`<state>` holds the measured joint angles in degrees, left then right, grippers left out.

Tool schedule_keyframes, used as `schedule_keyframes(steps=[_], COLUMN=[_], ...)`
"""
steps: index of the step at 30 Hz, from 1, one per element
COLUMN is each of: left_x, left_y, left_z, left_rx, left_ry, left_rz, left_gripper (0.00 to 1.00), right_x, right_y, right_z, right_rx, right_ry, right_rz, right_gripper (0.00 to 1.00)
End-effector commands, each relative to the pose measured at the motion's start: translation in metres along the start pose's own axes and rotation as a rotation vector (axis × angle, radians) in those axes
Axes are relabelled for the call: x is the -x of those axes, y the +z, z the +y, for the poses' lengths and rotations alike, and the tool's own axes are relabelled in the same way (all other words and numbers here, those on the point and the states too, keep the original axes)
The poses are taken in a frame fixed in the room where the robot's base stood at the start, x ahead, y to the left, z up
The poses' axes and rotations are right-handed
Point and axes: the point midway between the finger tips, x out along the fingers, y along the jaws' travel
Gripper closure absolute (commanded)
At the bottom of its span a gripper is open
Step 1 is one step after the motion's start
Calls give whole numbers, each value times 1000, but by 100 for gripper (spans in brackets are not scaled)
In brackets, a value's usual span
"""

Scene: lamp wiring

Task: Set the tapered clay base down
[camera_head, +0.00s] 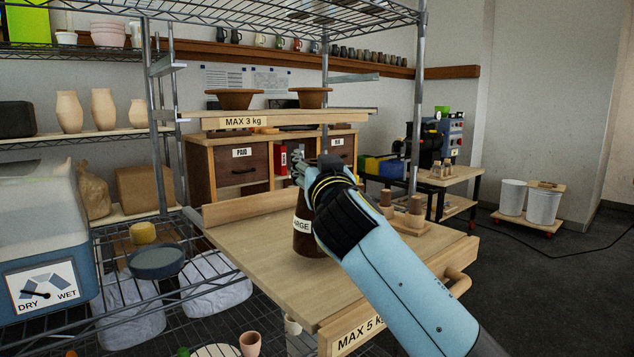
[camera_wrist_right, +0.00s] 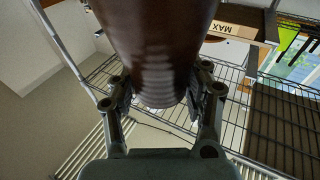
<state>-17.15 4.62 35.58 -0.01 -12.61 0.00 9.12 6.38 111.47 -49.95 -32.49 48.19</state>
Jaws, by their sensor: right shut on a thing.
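The tapered clay base (camera_head: 304,238) is dark brown, with a pale label ending in "ARGE". It stands upright over the wooden board (camera_head: 255,262) in the head view. My right gripper (camera_head: 312,178) is shut on it, and the gripper and forearm hide much of it. I cannot tell whether its bottom touches the board. In the right wrist view the base (camera_wrist_right: 155,45) fills the upper middle, with a finger of the gripper (camera_wrist_right: 158,96) on each side. My left gripper is in neither view.
Several wooden pegs on a small stand (camera_head: 414,215) are on the board's right part, beyond my forearm. A "MAX 3 kg" shelf (camera_head: 300,115) holds brown bowls above. A wire rack and a blue-grey tub (camera_head: 40,235) are at the left. The board's front left is clear.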

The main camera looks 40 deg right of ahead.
Motion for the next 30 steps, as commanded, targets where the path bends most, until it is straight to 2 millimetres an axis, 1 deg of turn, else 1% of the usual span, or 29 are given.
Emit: schedule_keyframes(steps=[1, 3, 5, 14, 17, 18, 23, 30], left_x=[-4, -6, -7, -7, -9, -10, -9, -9], left_y=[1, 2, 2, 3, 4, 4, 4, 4], left_z=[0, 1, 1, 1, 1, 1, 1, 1], left_rx=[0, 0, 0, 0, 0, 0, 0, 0], left_ry=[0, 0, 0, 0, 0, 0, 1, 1], left_rz=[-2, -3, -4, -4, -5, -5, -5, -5], left_gripper=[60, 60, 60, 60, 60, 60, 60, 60], right_x=[2, 3, 4, 4, 4, 5, 5, 5], right_y=[8, 18, 22, 23, 26, 29, 28, 28], right_z=[0, 0, 0, 0, 0, 0, 0, 1], right_rx=[2, 2, 1, 0, 0, 0, 0, 1], right_ry=[-2, -1, -1, -2, -1, 0, 0, 0], right_rz=[2, 2, 3, 6, 5, -1, -1, -1], right_gripper=[100, 100, 100, 100, 100, 50, 29, 28])
